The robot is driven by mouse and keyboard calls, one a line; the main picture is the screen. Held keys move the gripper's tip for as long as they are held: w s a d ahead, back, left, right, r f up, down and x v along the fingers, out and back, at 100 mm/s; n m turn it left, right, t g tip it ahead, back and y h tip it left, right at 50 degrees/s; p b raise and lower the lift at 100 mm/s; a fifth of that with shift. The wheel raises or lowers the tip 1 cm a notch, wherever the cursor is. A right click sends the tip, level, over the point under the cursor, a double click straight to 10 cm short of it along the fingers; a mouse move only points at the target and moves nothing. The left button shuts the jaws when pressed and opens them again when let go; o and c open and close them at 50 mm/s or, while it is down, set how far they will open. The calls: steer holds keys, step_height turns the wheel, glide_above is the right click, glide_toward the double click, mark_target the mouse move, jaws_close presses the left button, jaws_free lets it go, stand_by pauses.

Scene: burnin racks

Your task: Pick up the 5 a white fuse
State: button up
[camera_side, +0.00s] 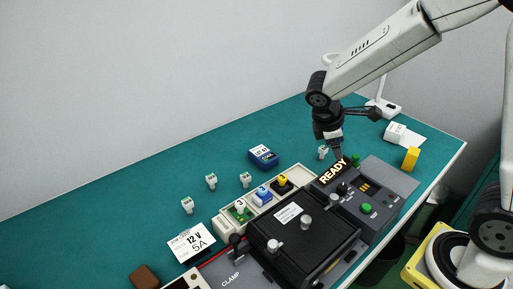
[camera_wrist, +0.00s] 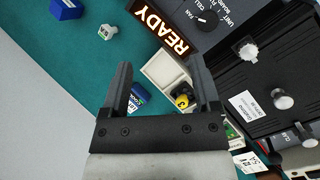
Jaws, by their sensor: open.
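My gripper (camera_side: 333,147) is open and empty, high over the bench near the READY sign. In the wrist view its two dark fingers (camera_wrist: 160,68) stand wide apart. A small white fuse (camera_side: 323,153) is on the teal mat beside the gripper; a similar white one shows beyond the left finger (camera_wrist: 108,31). Other white fuses stand on the mat to the left: one (camera_side: 246,180), another (camera_side: 211,181) and a leftmost one (camera_side: 187,205). Their ratings are too small to read. A card (camera_side: 191,243) reads 12 V 5A.
A cream tray (camera_side: 222,222) holds green-white, blue and yellow-black parts. A blue box (camera_side: 263,157) lies behind it. The black clamp fixture (camera_side: 300,250) and the control panel with the READY sign (camera_side: 334,170) are in front. A yellow block (camera_side: 411,158) stands right. The back-left mat is clear.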

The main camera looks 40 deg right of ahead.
steer(key=w+d+n+h, duration=0.5)
steer(key=w+n+h, duration=0.35)
steer(key=w, duration=0.35)
glide_toward(322, 148)
steer(key=shift+s+d+n+t+y, duration=0.25)
steer(key=shift+s+d+t, duration=0.05)
steer(key=shift+d+t, duration=0.1)
steer(key=shift+x, duration=3.4)
steer(key=shift+x, duration=2.6)
steer(key=shift+r, duration=0.1)
jaws_close()
